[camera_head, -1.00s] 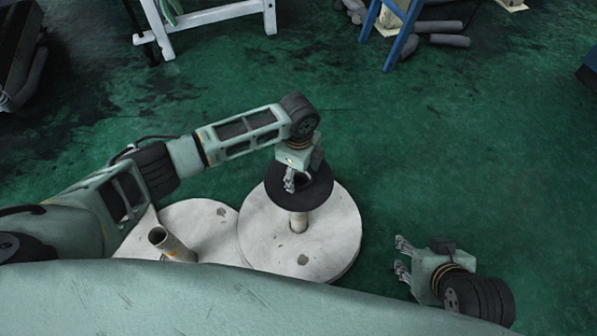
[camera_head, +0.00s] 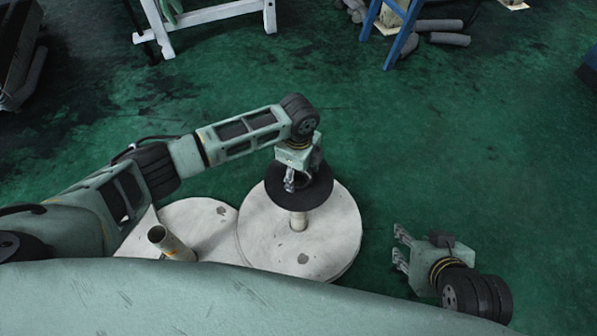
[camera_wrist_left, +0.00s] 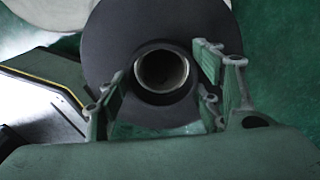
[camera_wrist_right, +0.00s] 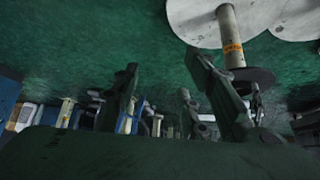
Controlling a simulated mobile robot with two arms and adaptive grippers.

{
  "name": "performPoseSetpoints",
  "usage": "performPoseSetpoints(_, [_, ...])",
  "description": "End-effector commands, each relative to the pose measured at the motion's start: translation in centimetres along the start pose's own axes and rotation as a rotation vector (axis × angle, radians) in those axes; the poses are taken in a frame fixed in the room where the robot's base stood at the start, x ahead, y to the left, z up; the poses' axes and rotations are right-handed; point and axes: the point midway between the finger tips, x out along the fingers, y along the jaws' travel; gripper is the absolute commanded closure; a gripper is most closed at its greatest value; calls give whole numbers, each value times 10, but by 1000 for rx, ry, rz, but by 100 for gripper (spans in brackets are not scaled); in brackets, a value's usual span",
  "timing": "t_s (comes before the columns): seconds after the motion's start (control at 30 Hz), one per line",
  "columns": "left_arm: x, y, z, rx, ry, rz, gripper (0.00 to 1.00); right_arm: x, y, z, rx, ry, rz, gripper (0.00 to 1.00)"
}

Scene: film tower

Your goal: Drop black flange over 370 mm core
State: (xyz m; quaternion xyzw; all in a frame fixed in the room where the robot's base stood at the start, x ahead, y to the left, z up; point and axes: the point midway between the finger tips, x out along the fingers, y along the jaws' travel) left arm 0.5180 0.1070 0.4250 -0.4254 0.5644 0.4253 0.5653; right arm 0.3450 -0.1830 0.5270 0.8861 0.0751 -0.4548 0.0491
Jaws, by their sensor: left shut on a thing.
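The black flange (camera_head: 315,193) is a flat black disc with a central hub, held level at the top of a pale core (camera_head: 298,222). The core stands upright on a white round disc (camera_head: 335,240). My left gripper (camera_head: 297,182) is shut on the flange hub, its fingers on either side of it in the left wrist view (camera_wrist_left: 160,95). The core's round rim (camera_wrist_left: 162,72) shows inside the flange hole there. In the right wrist view the flange (camera_wrist_right: 250,75) sits at the core's end, and the core (camera_wrist_right: 231,40) carries an orange label. My right gripper (camera_head: 402,247) is open and empty.
A second pale tube (camera_head: 168,241) stands on another white disc (camera_head: 215,228) at the left. A white stand (camera_head: 215,14) and a blue frame (camera_head: 402,35) with grey rolls (camera_head: 448,40) are at the back. Green floor is clear around the discs.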

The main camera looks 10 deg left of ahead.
Motion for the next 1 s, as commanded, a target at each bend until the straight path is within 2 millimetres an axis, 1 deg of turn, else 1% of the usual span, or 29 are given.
performPoseSetpoints(1.0, [8, 0, 0, 1, 0, -1, 71, 3, 0, -20, -11, 86, -1, 60])
